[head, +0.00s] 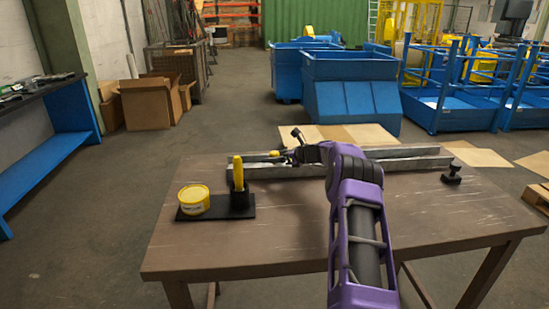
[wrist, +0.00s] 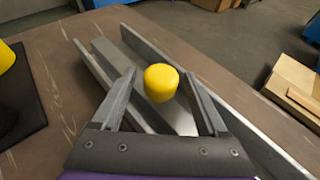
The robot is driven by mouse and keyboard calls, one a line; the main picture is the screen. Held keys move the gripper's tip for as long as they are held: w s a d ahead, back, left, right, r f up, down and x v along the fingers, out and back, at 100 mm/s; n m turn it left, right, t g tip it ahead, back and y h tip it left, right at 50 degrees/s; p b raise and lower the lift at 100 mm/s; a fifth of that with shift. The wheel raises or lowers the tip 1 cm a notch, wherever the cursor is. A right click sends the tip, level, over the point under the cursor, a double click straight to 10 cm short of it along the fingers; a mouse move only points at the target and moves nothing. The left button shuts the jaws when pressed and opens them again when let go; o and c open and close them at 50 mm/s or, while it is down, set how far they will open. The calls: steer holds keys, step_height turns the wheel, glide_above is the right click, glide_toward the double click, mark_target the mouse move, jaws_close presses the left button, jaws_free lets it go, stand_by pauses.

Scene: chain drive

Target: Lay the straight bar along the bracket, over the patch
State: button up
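The bracket (head: 405,163) is a long grey metal channel lying across the far part of the table. In the wrist view its wall (wrist: 225,100) runs diagonally below my gripper. A flat, light grey strip (wrist: 112,57) lies between the channel walls and appears to be the straight bar. A yellow rounded knob (wrist: 161,82) shows above it; it also shows in the head view (head: 274,153). My gripper (wrist: 159,80) has its fingers apart, one each side of the knob, with gaps visible on both sides. I cannot make out the patch.
A yellow tin (head: 194,198) and a yellow-handled tool (head: 238,174) stand on a black mat (head: 222,214) at the table's left. A black knobbed piece (head: 452,175) stands at the right. The front of the brown table (head: 265,250) is clear.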

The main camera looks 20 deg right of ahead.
steer(key=shift+r, duration=0.15)
steer(key=v, duration=1.2)
